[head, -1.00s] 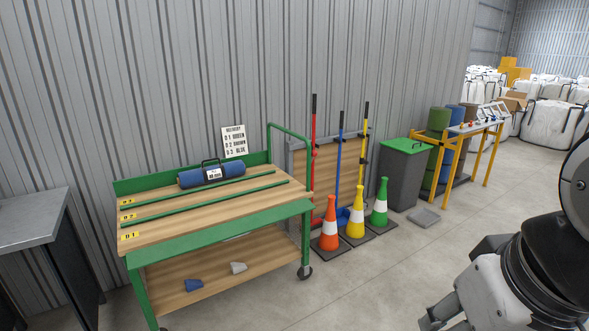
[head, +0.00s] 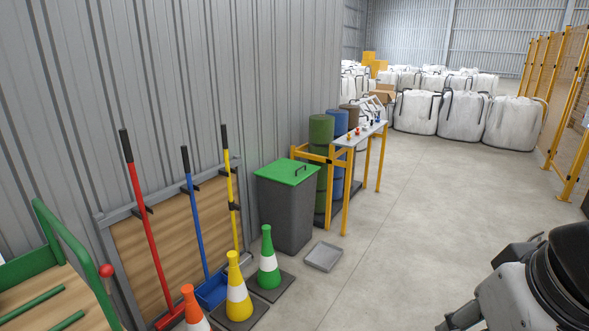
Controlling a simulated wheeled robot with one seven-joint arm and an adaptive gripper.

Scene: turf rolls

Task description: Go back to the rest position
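My gripper (head: 462,318) shows only in part at the bottom right of the head view, beside my dark and grey arm links. Its fingertips are cut off or too small to read, so I cannot tell if it is open or shut. No object shows in it. The green-framed cart (head: 62,250) is at the bottom left, mostly out of view; the blue roll seen on it earlier is out of frame.
Orange, yellow (head: 237,290) and green (head: 268,262) cones stand by the wall. A grey bin (head: 286,210) with a green lid, a flat grey tray (head: 323,256) and a yellow-legged table (head: 346,146) are beyond. White bags (head: 462,116) stand behind. The middle floor is clear.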

